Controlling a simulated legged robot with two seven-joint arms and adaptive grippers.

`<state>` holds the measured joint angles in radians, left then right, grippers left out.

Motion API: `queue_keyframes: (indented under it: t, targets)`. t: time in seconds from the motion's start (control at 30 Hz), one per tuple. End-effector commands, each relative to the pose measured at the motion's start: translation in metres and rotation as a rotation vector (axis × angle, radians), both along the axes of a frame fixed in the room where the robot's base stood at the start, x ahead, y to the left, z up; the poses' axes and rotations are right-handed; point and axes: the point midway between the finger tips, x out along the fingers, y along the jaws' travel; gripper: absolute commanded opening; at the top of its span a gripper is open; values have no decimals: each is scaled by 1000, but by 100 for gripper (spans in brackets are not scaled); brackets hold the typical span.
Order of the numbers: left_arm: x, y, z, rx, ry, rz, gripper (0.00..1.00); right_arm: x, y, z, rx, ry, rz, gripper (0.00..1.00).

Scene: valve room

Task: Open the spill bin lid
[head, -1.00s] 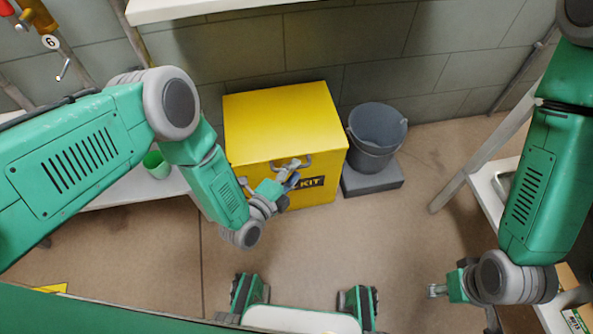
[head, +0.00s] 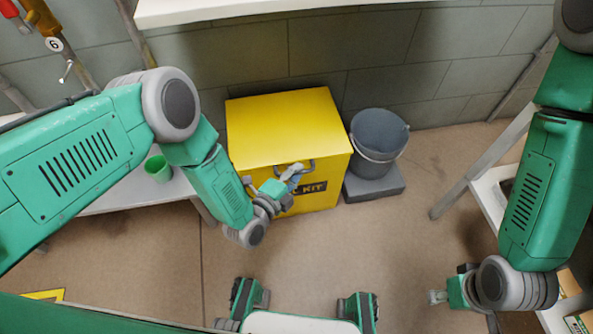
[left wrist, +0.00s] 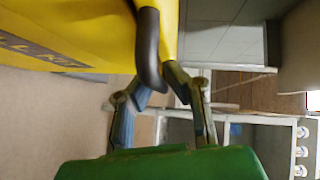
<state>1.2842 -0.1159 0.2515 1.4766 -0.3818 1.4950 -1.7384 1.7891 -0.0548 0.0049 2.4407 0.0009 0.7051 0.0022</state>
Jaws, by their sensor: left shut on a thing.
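The yellow spill bin (head: 325,180) stands on the floor near the wall, with its flat yellow lid (head: 285,125) down. A dark grey handle (head: 308,165) sits at the lid's front edge, and it also shows in the left wrist view (left wrist: 149,45). My left gripper (head: 297,172) is at the handle and shut on it. In the left wrist view its fingers (left wrist: 158,85) lie on either side of the handle's lower end. My right gripper (head: 433,297) hangs at lower right, away from the bin; its finger gap is too small to read.
A grey bucket (head: 376,140) on a dark block stands close to the bin's right side. A white bench with a green cup (head: 158,168) is at left. A white shelf frame (head: 470,178) is at right. A pale ledge (head: 230,10) juts out above the bin.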

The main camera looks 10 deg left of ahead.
Motion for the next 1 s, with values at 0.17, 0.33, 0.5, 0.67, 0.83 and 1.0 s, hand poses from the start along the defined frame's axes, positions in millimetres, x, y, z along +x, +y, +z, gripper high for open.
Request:
queue_keyframes:
  t: [0.17,0.33,0.5,0.67,0.83,1.0]
  targets:
    - [-3,2,23,-12,63,-2,0,0,0,27,0,0,0,40]
    - [0,3,54,-39,150,-2,0,0,0,60,0,0,0,40]
    - [7,6,86,-73,254,-2,0,1,0,91,0,0,0,40]
    - [16,10,113,-104,352,-1,0,1,0,115,0,0,0,40]
    - [29,14,139,-134,448,-1,0,1,0,133,0,0,0,40]
    - [40,19,157,-159,524,-1,0,1,0,144,0,0,0,40]
